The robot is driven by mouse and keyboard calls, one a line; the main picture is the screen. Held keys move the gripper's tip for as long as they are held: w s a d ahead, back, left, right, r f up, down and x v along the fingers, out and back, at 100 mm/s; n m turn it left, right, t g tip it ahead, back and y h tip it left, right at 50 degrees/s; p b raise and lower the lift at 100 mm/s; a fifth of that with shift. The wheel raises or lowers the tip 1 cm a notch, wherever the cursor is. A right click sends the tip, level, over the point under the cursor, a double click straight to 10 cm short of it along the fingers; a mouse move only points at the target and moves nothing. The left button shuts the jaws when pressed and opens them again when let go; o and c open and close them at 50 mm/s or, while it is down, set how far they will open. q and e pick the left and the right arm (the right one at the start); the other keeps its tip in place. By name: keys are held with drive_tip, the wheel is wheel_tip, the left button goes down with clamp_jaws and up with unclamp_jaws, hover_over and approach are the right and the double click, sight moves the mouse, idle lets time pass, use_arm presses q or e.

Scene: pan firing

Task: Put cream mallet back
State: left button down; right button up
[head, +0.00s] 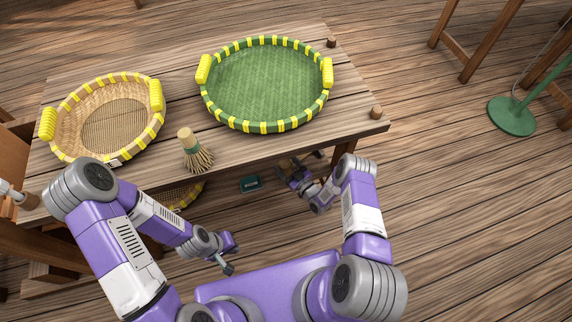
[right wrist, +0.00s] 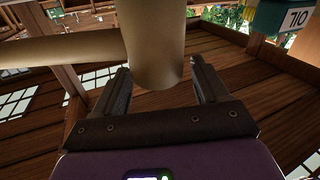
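The cream mallet (right wrist: 152,45) fills the middle of the right wrist view. Its thick head sits between the two fingers of my right gripper (right wrist: 160,82), close to both of them, and a thinner handle (right wrist: 60,50) runs off to the left. In the head view my right gripper (head: 291,174) is low beside the front edge of the table; I cannot make out the mallet there. My left gripper (head: 228,262) hangs low in front of the table with nothing seen in it; its finger opening is unclear.
The wooden table (head: 185,85) carries a tan basket (head: 65,125), a green tray (head: 265,85) with yellow handles and a whisk brush (head: 196,152). A small teal box (head: 250,183) lies below the table's front edge. A green round stand base (head: 511,116) is at the right.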

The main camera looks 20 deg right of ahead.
drive_tip(key=shift+o, duration=0.5)
drive_tip(key=shift+r, duration=0.2)
drive_tip(key=p+v, duration=0.3)
drive_tip(key=v, duration=0.9)
drive_tip(key=s+a+r+m+g+h, duration=0.1)
drive_tip(key=s+a+r+m+g, duration=0.3)
drive_tip(key=s+g, duration=0.4)
drive_tip(key=s+a+r+m+g+h, duration=0.2)
drive_tip(key=s+a+r+m+g, duration=0.2)
drive_tip(key=s+a+g, duration=0.3)
drive_tip(key=shift+s+r+m+g, duration=0.4)
drive_tip(key=shift+s+r+g, duration=0.25)
drive_tip(key=shift+s, duration=0.5)
drive_tip(key=shift+f, duration=0.1)
